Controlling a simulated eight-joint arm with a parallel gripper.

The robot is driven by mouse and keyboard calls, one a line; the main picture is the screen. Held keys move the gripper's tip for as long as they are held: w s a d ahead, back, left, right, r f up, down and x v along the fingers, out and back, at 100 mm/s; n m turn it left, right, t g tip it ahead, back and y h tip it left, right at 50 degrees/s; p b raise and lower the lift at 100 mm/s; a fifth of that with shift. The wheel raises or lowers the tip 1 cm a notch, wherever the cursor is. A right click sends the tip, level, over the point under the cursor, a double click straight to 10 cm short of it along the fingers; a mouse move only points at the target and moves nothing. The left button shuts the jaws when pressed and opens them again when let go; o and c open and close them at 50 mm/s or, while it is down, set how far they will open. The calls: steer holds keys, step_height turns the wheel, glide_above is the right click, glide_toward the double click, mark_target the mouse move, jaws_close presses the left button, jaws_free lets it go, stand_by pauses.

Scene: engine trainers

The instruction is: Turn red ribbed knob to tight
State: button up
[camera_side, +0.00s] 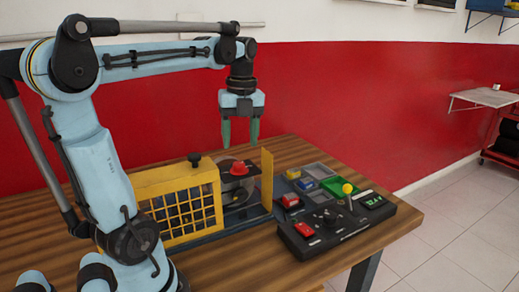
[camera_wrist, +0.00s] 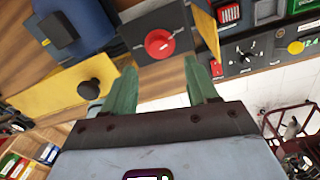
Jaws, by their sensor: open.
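The red knob (camera_side: 239,168) sits on top of a dark unit behind the yellow mesh guard on the wooden table. In the wrist view the red knob (camera_wrist: 159,44) shows from above on a dark square plate, with a lighter mark on its face. Its ribs are too small to make out. My gripper (camera_side: 240,140) hangs above the unit, pointing down, with its green fingers apart and empty. In the wrist view my gripper (camera_wrist: 163,82) has its fingertips short of the knob, not touching it. No tight mark is readable.
The yellow mesh guard (camera_side: 183,208) with a black knob (camera_side: 194,158) stands left of the red knob. A yellow upright panel (camera_side: 266,180) stands close on its right. A black control box (camera_side: 335,226) with a yellow-balled lever and a compartment tray (camera_side: 318,171) lie further right.

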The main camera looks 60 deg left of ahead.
mark_target(243, 164)
steer(key=shift+w+r, duration=0.2)
steer(key=shift+r, duration=2.75)
steer(key=shift+d, duration=0.1)
steer(key=w+d+f+n+t, duration=0.1)
steer(key=d+f+n+t, duration=0.6)
steer(key=d+f+n, duration=0.7)
steer(key=d+n, duration=0.2)
steer(key=n, duration=0.4)
steer(key=shift+d+t, duration=0.3)
steer(key=shift+t, duration=0.1)
steer(key=shift+w, duration=0.1)
